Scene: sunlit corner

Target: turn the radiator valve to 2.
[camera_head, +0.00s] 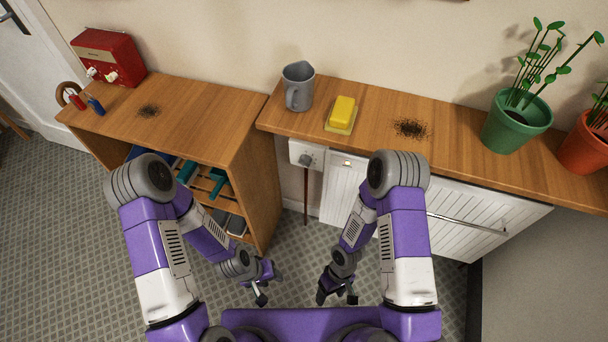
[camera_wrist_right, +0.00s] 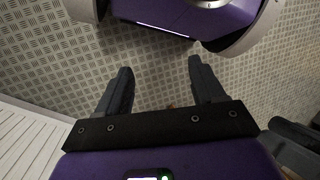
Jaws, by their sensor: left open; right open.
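The radiator valve (camera_head: 307,155) is a white box with a dark grey knob under the front edge of the right-hand wooden top, at the left end of the white radiator (camera_head: 335,200). The number the knob points to is too small to read. My left gripper (camera_head: 266,289) is open and empty, low over the floor, in front of and below the valve. My right gripper (camera_head: 338,294) is open and empty, low to the right of the left one. Its two spread fingers show in the right wrist view (camera_wrist_right: 160,85), with only floor between them. Neither gripper touches the valve.
A grey mug (camera_head: 298,88) and a yellow block on a dish (camera_head: 341,113) stand on the wooden top (camera_head: 375,125) above the valve. Green (camera_head: 513,122) and orange (camera_head: 588,142) plant pots stand right. A wooden shelf unit (camera_head: 256,190) stands close left of the valve.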

